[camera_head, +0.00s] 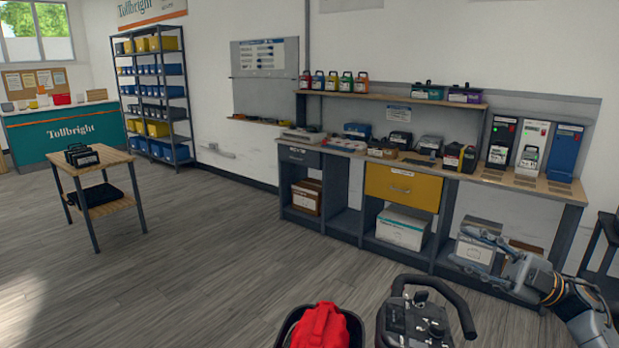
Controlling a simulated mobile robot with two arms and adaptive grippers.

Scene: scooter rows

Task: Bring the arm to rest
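My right gripper (463,246) comes in from the right edge and points left, in front of the workbench's lower shelves. Its two fingers are spread apart with nothing seen between them. It is above and to the right of the black handlebar (462,310) of a scooter at the bottom. My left gripper is out of view.
A black basket (358,330) with a red bag (320,328) is at the bottom. The workbench (455,181) with a yellow drawer (402,188) and several devices runs along the wall. A small wooden table (108,158) stands left. Grey floor (215,255) between is clear.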

